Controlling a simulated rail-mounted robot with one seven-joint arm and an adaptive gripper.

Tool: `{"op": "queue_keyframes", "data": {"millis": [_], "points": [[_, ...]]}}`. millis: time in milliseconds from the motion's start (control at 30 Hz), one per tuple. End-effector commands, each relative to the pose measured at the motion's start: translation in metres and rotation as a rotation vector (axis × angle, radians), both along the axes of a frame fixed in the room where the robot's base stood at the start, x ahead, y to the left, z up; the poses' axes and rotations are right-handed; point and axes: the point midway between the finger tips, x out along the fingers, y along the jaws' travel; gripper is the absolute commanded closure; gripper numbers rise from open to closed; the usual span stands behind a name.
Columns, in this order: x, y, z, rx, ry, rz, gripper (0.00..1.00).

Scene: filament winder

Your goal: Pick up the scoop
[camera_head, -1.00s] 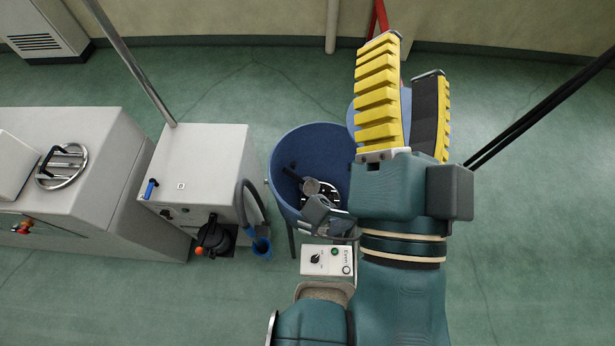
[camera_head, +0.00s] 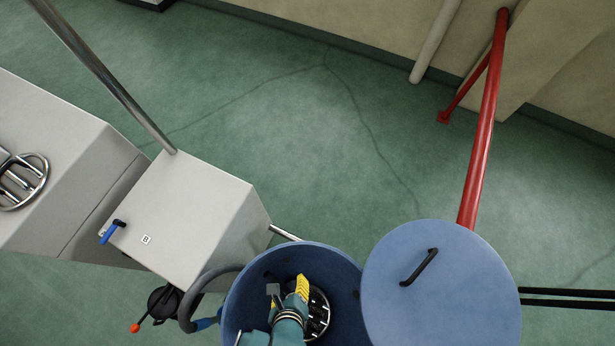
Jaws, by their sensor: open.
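My gripper (camera_head: 301,288) reaches down into the blue drum (camera_head: 236,292). It is open, with one yellow-padded finger showing clearly and the other mostly hidden. The scoop cannot be made out clearly now; my gripper and wrist cover much of the drum's inside. A small dark shape beside the gripper's left side may be its handle, but I cannot tell. I see no contact between the fingers and a scoop. A round dark and silver part (camera_head: 320,316) shows in the drum, right of my gripper.
A blue lid (camera_head: 450,275) with a black handle (camera_head: 419,267) sits right of the drum. A pale cabinet (camera_head: 190,215) with a grey hose (camera_head: 190,305) stands at left. A red post (camera_head: 486,120) rises behind the lid.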

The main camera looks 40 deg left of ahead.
Motion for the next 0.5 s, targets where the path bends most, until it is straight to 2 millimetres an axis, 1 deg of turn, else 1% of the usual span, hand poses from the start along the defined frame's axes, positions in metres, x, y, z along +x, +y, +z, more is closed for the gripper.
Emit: {"op": "queue_keyframes", "data": {"millis": [33, 100, 167, 200, 267, 367, 500], "points": [[-0.024, -0.005, -0.018, -0.020, 0.044, 0.024, 0.43], [-0.044, -0.010, -0.028, -0.038, 0.078, 0.047, 0.43], [-0.055, -0.012, -0.035, -0.047, 0.097, 0.062, 0.43], [-0.057, -0.011, -0.040, -0.051, 0.102, 0.073, 0.43], [-0.053, -0.007, -0.045, -0.050, 0.097, 0.080, 0.43], [-0.047, 0.001, -0.064, -0.050, 0.097, 0.081, 0.43], [-0.036, 0.012, -0.095, -0.050, 0.096, 0.078, 0.43]]}}
